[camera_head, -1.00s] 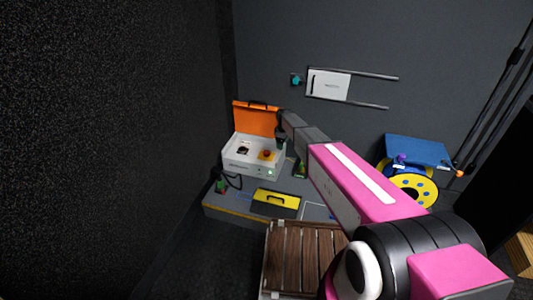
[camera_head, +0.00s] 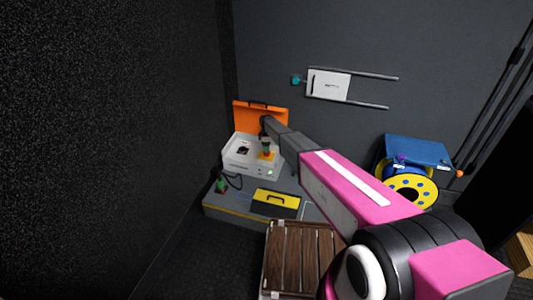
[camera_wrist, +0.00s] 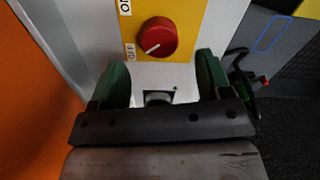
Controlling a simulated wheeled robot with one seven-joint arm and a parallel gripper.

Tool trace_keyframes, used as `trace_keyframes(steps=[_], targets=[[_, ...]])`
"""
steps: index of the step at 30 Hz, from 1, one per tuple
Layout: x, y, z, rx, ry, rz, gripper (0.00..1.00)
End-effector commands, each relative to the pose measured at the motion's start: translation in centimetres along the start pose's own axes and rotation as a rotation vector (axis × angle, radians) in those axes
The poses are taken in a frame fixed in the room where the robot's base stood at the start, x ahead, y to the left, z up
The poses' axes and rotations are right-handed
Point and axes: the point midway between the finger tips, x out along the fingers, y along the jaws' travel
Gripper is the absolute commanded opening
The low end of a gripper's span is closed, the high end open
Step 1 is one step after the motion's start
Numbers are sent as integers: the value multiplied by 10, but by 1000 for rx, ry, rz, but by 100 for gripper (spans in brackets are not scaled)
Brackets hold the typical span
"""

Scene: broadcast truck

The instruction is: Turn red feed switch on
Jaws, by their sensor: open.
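The red feed switch (camera_wrist: 157,37) is a round red knob with a white pointer line on a yellow plate (camera_wrist: 182,72). "ON" and "OFF" labels show to its left, and the line points toward "OFF". The plate sits in a white box with an open orange lid, seen in the head view (camera_head: 250,170). My gripper (camera_wrist: 157,75) is open in the wrist view, its two green fingers apart with the knob between and just beyond their tips. In the head view my gripper (camera_head: 267,147) is over the box and hides most of the knob.
A yellow-and-black case (camera_head: 276,201) lies on the grey bench (camera_head: 235,211) in front of the box. A dark cable (camera_head: 232,180) runs beside the box. A wooden slatted crate (camera_head: 297,255) stands in front. A blue and yellow reel (camera_head: 413,190) is at the right.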

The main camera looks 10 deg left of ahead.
Motion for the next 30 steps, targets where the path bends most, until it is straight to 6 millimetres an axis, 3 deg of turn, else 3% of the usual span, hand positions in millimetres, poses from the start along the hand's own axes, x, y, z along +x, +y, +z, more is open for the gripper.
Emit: trace_keyframes(steps=[3,9,18,19,23,24,30], targets=[[24,1,0,1,-1,0,72],[47,1,0,1,0,1,72],[51,0,0,1,0,2,72],[51,0,0,1,0,2,68],[51,0,0,1,0,1,26],[51,0,0,1,0,1,22],[51,0,0,7,0,1,22]])
